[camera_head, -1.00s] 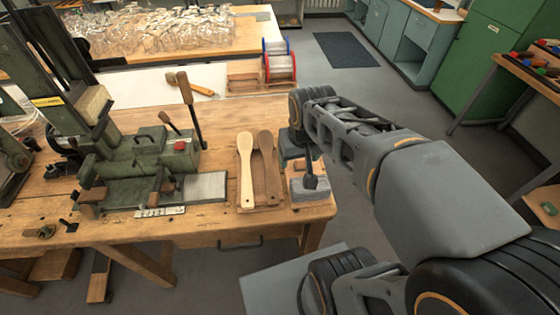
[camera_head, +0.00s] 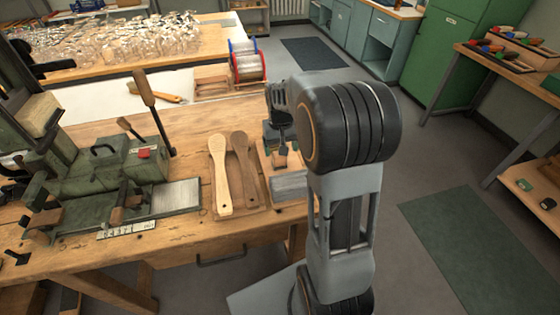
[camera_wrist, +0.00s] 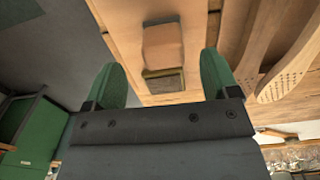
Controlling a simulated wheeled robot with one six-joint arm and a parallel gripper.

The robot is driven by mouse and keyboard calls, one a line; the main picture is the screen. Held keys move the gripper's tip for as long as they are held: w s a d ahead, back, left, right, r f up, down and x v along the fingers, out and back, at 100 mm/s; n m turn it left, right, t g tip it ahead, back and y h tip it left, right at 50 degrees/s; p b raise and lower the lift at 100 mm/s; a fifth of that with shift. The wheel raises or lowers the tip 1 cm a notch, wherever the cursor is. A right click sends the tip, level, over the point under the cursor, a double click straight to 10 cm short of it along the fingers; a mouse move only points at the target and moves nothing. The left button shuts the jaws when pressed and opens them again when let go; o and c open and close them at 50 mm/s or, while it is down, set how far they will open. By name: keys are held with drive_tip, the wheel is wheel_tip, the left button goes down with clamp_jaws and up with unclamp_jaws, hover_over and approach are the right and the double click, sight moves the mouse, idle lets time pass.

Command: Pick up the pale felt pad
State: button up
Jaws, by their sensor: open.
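My gripper (camera_wrist: 163,78) is open and empty, with a green pad finger on each side in the wrist view. It points down over the right end of the workbench; the head view shows part of it (camera_head: 282,140). A pale tan block (camera_wrist: 162,47), perhaps the felt pad, lies on the wood beyond and between the fingers, apart from both. It also shows just below the gripper in the head view (camera_head: 281,161). I cannot tell felt by texture.
A grey block (camera_head: 289,187) sits at the bench's front right corner. Two wooden paddles (camera_head: 222,175) lie left of my gripper. A green machine (camera_head: 110,170) stands farther left. A wire spool (camera_head: 247,65) stands behind. Open floor lies to the right.

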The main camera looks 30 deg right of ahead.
sight(280, 160)
drive_tip(key=shift+w+a+f, duration=0.1)
drive_tip(key=shift+f, duration=1.45)
drive_tip(key=shift+w+a+f, duration=0.1)
drive_tip(key=shift+f, duration=1.45)
drive_tip(key=c, duration=1)
